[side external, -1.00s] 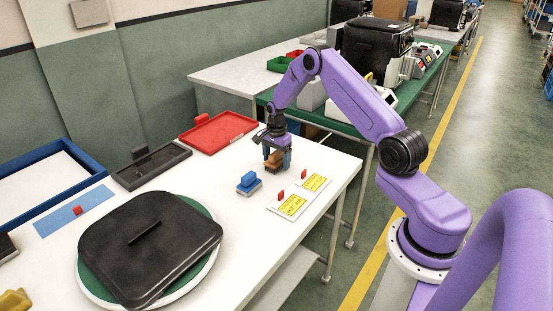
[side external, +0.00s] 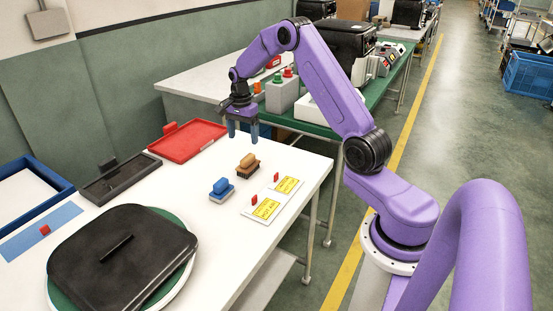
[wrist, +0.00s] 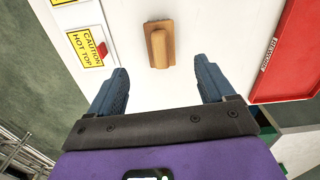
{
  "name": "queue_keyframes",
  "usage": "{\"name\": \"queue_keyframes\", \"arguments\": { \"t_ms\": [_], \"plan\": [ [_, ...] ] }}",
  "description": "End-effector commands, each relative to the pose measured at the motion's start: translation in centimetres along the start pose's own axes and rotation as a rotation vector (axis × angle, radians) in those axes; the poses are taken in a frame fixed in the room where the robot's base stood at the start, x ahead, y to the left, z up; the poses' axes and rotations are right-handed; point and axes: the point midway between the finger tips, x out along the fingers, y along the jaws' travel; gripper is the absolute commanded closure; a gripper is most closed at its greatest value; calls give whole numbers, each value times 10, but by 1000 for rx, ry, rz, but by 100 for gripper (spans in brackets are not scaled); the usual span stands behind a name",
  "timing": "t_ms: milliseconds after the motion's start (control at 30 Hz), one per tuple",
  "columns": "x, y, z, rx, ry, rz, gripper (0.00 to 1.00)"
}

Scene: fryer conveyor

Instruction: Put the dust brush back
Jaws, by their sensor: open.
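The dust brush (side external: 248,164), with a tan handle and dark bristles, lies on the white table to the right of and behind a blue-handled block (side external: 221,190). In the wrist view the brush (wrist: 159,45) shows ahead of my fingertips, with nothing holding it. My gripper (side external: 243,134) is raised over the table's far edge, behind the brush and apart from it. Its two blue fingers are spread with nothing between them, as the wrist view also shows (wrist: 161,82).
A red tray (side external: 187,140), a dark tray (side external: 122,179) and a blue-rimmed tray (side external: 58,183) line the back. A large black lid (side external: 120,262) fills the front left. Yellow caution labels (side external: 266,208) lie at right. A green-topped bench (side external: 310,125) stands behind.

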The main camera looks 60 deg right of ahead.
Motion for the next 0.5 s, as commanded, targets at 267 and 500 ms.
{"name": "queue_keyframes", "arguments": {
  "t_ms": [267, 500],
  "plan": [
    [-46, 19, 121, -523, 3, -9, 18],
    [-79, 80, 214, -1031, 4, -16, 18]
  ]
}}
